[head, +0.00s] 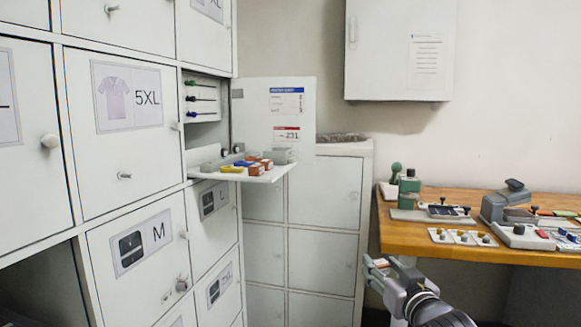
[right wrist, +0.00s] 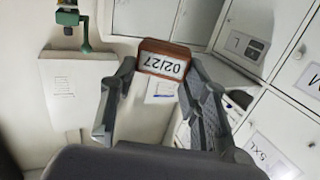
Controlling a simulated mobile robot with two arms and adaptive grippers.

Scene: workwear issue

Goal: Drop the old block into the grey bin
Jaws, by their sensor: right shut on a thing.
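My right gripper (head: 374,268) is at the lower right of the head view, in front of the lockers and left of the wooden table. In the right wrist view its two fingers are shut on a brown block (right wrist: 164,60) with a white label reading 02/27, upside down. The block is hard to make out in the head view. Two orange-brown blocks with white faces (head: 255,169) stand on the fold-down shelf (head: 268,177). A small grey box (head: 281,155) sits at that shelf's right end; I cannot tell if it is the grey bin. My left gripper is not in view.
The shelf also holds a yellow item (head: 231,169) and other small things; an open door (head: 300,115) stands behind it. The wooden table (head: 410,233) at right carries a green-handled stamp (head: 396,171) and several devices. Lockers (head: 130,95) fill the left.

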